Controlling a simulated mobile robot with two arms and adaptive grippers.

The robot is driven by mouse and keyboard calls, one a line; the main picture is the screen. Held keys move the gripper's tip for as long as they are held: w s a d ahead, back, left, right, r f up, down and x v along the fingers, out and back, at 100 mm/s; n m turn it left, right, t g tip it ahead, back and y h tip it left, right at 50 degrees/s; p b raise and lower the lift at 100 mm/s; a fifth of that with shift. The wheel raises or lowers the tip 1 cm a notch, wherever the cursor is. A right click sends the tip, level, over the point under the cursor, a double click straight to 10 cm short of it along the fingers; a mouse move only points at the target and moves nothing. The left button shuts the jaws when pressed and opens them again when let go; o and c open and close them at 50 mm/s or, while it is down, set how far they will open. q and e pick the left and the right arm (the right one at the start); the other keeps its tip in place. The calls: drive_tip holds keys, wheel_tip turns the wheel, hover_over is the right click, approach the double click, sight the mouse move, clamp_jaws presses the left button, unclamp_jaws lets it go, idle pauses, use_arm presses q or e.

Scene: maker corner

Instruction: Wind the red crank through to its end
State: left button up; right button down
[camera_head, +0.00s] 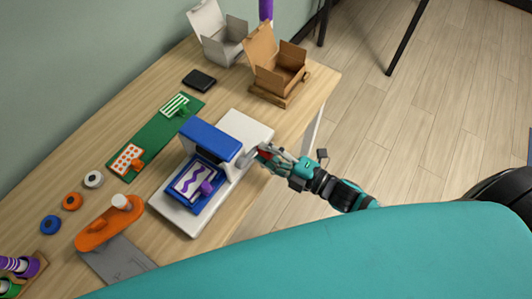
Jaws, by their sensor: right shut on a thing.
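The red crank (262,154) shows only as a small red patch at the right side of a white and blue press (206,139) on the wooden table. My right gripper (265,153) is at that side of the press and is shut on the crank. Its fingers hide most of the crank, so I cannot tell its angle. On the press bed, under and in front of the blue bridge, lies a blue tray with a white card bearing a purple wavy pattern and a purple knob (206,188). My left gripper is not in view.
A green mat (150,143) with an orange and a green stamped piece lies left of the press. An orange board (107,228), a grey sheet (115,262) and several coloured rings lie at the lower left. Two open boxes (277,66) stand at the back.

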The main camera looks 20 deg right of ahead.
sight(265, 156)
drive_tip(key=r+n+p, duration=0.1)
drive_tip(key=n, duration=0.1)
drive_tip(key=shift+r+n, duration=0.4)
drive_tip(key=r+n, duration=0.2)
drive_tip(key=n, duration=0.1)
drive_tip(key=shift+s+n+p, duration=0.1)
drive_tip(key=shift+n+p, duration=0.2)
drive_tip(key=n, duration=0.1)
drive_tip(key=r+n, duration=0.1)
drive_tip(key=a+n, duration=0.1)
drive_tip(key=shift+s+r, duration=0.25)
drive_tip(key=shift+s+a+r+n, duration=0.2)
drive_tip(key=shift+r+n, duration=0.1)
drive_tip(key=shift+n, duration=0.55)
drive_tip(key=shift+s+a+r+n, duration=0.2)
drive_tip(key=shift+r+n, duration=0.1)
drive_tip(key=shift+n, duration=0.55)
drive_tip(key=c, duration=1.1)
unclamp_jaws()
